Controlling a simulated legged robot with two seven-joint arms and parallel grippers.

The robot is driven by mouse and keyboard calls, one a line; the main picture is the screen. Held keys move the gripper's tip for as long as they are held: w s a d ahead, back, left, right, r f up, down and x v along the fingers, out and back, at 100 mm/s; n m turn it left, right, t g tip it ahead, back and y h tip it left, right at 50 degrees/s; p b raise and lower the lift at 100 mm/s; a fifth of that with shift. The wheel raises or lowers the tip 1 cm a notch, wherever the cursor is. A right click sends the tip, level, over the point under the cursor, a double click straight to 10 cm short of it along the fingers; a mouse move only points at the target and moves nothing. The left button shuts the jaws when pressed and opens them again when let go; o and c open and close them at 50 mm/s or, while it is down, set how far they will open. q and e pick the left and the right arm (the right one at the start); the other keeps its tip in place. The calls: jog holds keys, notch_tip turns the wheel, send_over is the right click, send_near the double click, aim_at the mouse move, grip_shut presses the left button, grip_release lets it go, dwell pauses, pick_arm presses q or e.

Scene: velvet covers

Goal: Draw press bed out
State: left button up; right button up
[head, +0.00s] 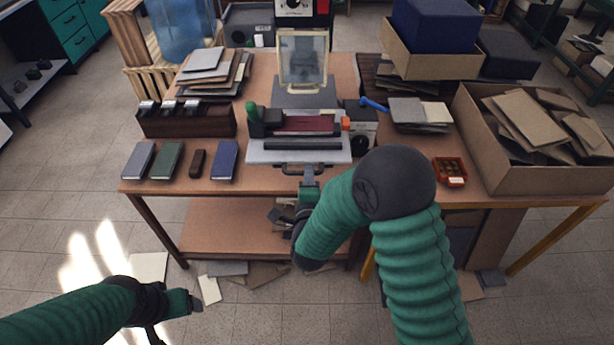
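The press (305,125) stands at the middle of the wooden table, with a green knob at its left and a dark red block in it. Its bed (268,157) is a light grey plate at table height, with a dark handle (287,169) along its front edge. My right gripper (309,174) reaches up to the middle of this handle from the front. Its fingers are small and dark there, and I cannot tell whether they are closed on the handle. My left gripper (193,304) is low at the left, over the floor and away from the press.
Small books (168,160) and a dark rack (187,122) stand left of the press. A blue-handled tool (373,105), a small orange-brown tray (449,171) and a cardboard box (548,179) are at the right. Loose sheets lie on the floor below the table.

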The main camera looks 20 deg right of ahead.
jog(key=shift+r, duration=0.15)
jog(key=shift+a, duration=0.1)
jog(key=p+v, duration=1)
jog(key=v, duration=0.6)
jog(key=shift+s, duration=0.35)
